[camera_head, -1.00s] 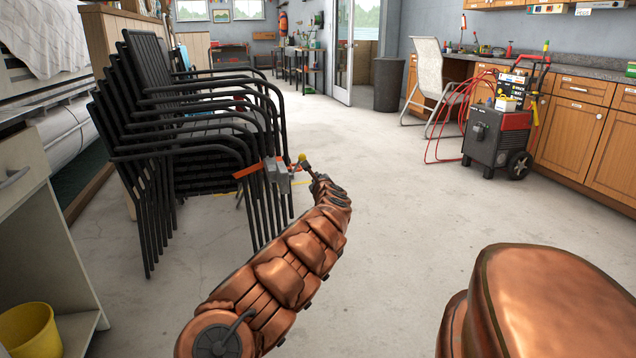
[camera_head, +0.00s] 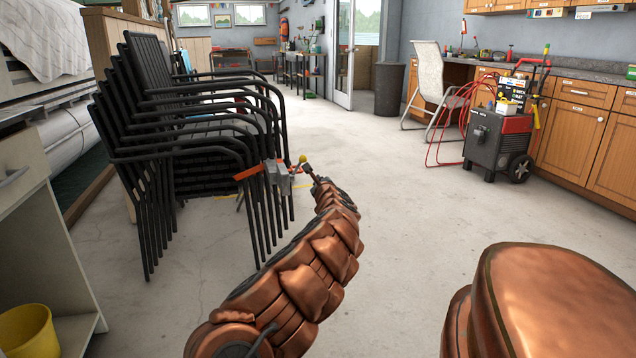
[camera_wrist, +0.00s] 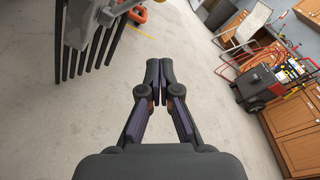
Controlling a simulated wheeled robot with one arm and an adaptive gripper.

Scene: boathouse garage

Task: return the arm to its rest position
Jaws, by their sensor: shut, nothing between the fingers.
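My gripper (camera_wrist: 159,72) shows in the wrist view with its two dark fingers together and nothing between them. Bare concrete floor lies behind the fingertips. In the head view my copper-coloured arm (camera_head: 312,262) reaches from the bottom edge up toward the middle, in front of the floor and to the right of the stacked chairs. The gripper is hard to make out at the arm's far end there.
Stacked black chairs (camera_head: 185,145) stand close on the left; they also show in the wrist view (camera_wrist: 88,38). A wheeled machine with red hoses (camera_head: 497,140) stands by wooden cabinets (camera_head: 568,130) at right. The concrete floor (camera_head: 420,215) between is clear.

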